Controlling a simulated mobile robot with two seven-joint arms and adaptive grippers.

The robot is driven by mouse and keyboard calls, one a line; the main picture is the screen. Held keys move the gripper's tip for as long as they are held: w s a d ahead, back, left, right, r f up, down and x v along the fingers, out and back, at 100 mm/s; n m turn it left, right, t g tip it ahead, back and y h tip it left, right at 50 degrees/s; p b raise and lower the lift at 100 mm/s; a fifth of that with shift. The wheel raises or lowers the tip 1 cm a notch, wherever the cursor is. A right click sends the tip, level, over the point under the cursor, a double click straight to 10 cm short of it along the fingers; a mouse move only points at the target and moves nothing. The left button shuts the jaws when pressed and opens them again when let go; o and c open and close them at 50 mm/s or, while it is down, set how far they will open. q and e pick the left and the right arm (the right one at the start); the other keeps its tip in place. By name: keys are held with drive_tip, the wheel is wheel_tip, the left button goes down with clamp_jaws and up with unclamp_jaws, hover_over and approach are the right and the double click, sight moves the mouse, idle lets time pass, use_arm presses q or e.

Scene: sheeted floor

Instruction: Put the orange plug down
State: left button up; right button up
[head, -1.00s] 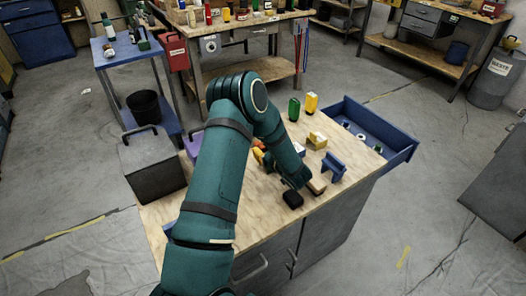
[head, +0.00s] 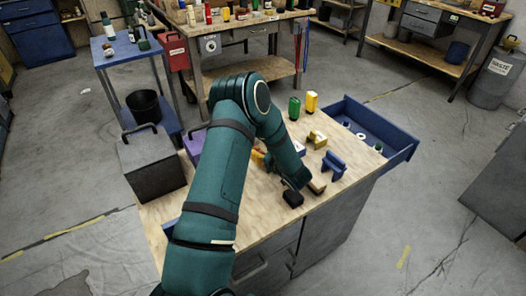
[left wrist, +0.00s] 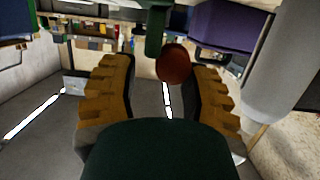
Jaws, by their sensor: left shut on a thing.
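My left gripper (head: 258,157) shows only in part in the head view, as a bit of yellow finger past my forearm, low over the workbench (head: 160,205). In the left wrist view its two ridged tan fingers (left wrist: 160,75) stand either side of a dark red-orange rounded thing, the orange plug (left wrist: 173,65). The gripper is shut on the plug; the exact contact is hard to see in the dark. My arm hides the plug in the head view. My right gripper is not in view.
A purple bin (head: 194,147) and a grey box (head: 151,163) are on the left. Green (head: 294,107) and yellow (head: 312,102) bottles stand at the back. A blue holder (head: 333,165) stands right of my wrist. A blue open tray (head: 368,125) juts out at the right.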

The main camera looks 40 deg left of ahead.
use_arm(q)
drive_tip(key=shift+r, duration=0.1)
drive_tip(key=shift+r+p, duration=0.35)
drive_tip(key=p+v, duration=0.2)
drive_tip(key=v, duration=1)
drive_tip(key=shift+r, duration=0.1)
